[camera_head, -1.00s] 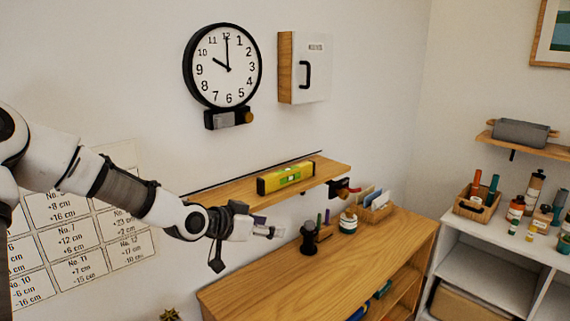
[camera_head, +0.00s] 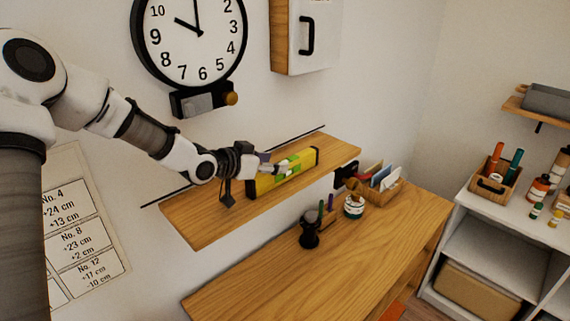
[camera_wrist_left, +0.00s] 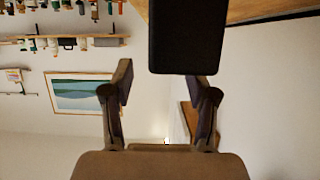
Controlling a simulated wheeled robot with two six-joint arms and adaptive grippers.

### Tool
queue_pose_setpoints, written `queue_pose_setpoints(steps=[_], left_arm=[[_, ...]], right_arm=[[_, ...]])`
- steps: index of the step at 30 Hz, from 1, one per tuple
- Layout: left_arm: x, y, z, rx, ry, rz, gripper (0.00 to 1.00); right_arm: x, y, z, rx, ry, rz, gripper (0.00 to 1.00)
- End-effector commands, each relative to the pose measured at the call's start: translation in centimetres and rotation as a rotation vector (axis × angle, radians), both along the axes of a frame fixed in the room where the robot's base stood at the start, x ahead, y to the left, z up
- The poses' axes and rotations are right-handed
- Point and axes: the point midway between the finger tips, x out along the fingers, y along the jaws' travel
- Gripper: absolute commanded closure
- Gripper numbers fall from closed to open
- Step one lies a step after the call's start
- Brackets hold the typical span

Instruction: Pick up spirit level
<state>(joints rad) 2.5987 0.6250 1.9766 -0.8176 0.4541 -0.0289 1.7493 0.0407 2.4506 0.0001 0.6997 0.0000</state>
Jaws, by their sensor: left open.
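The spirit level (camera_head: 301,160) is a yellow bar with green and dark parts, lying on the wooden wall shelf (camera_head: 205,222). My left gripper (camera_head: 275,168) reaches in from the left at the level's near-left part and overlaps it in the head view. Whether it touches the level cannot be told. In the left wrist view my left gripper (camera_wrist_left: 164,82) shows two fingers spread apart, with nothing clearly held between them. A dark block at the top of that view hides part of the scene, and the level is not clearly seen there. My right gripper is out of view.
A wall clock (camera_head: 191,40) and a white cabinet (camera_head: 308,38) hang above the shelf. Below is a wooden sideboard (camera_head: 300,275) with a dark holder (camera_head: 310,232), a jar (camera_head: 354,206) and a basket (camera_head: 385,190). A white unit (camera_head: 490,225) stands at right.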

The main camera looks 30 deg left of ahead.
Motion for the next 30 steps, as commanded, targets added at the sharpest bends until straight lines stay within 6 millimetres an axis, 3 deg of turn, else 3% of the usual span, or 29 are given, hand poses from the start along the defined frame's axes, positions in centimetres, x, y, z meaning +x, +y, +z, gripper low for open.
queue_pose_setpoints(steps=[1,3,12,13,18,30], left_arm=[[0.7,-0.2,0.0,0.004,0.007,-0.001,0.42],[1.7,-0.5,-0.6,0.006,0.004,-0.001,0.42],[2.7,-0.9,-1.4,-0.001,0.000,0.000,0.42],[2.7,-0.9,-1.4,-0.001,0.000,0.000,0.45],[2.7,-0.9,-1.4,-0.001,0.000,0.000,1.00],[2.7,-0.9,-1.3,0.000,0.002,0.000,1.00]], right_arm=[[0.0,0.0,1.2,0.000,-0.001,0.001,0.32],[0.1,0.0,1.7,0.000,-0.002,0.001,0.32],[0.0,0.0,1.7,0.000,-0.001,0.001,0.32],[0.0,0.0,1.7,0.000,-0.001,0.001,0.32],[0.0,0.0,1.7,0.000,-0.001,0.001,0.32],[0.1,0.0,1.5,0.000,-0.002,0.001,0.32]])
